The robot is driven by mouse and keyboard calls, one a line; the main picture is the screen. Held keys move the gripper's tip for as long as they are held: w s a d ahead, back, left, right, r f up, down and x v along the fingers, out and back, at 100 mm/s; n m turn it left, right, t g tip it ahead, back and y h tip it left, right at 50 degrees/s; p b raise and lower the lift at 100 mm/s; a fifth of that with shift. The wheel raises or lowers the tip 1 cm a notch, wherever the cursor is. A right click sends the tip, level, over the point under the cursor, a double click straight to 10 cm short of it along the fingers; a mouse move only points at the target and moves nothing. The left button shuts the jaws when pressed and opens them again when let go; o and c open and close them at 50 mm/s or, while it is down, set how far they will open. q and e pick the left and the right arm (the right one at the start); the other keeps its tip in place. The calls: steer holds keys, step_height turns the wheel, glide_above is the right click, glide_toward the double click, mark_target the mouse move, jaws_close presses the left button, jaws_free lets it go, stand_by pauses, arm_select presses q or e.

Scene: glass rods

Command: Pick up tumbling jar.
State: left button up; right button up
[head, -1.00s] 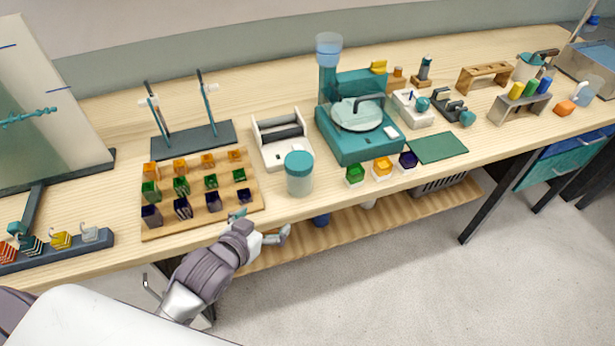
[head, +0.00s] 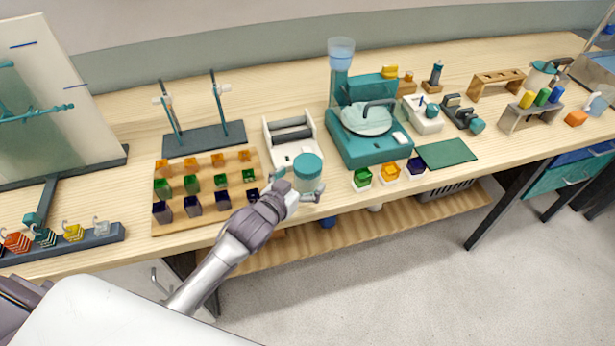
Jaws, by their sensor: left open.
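The tumbling jar (head: 308,174) is a clear, pale cylinder with a teal lid. It stands upright near the front edge of the bench, in front of a white roller stand (head: 293,138). My left gripper (head: 297,190) is open at the jar's near left side. One finger shows left of the jar and the other at its lower front. I cannot tell whether the fingers touch it. My right gripper is not in view.
A wooden board (head: 206,217) with several coloured blocks lies left of the jar. A teal machine (head: 372,150) stands to the right, with small green, orange and purple pieces before it. A green mat (head: 446,153) lies further right. The bench front edge is close to the jar.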

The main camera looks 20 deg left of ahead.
mark_target(308, 162)
arm_select(q)
steer(key=x, duration=0.3)
steer(key=shift+w+f, duration=0.15)
steer(key=shift+w, duration=0.15)
steer(key=shift+s, duration=0.1)
steer(key=shift+c, duration=1.2)
steer(key=c, duration=1.3)
steer(key=shift+o, duration=0.2)
steer(key=shift+r, duration=0.65)
step_height(308, 162, up, 3)
steer(key=shift+f, duration=0.1)
steer(key=s+d+r+b, duration=0.2)
steer(key=s+d+r, duration=0.3)
steer(key=d, duration=0.5)
step_height(308, 162, up, 2)
steer(key=shift+s+d+r, duration=0.1)
steer(key=shift+s+d, duration=0.1)
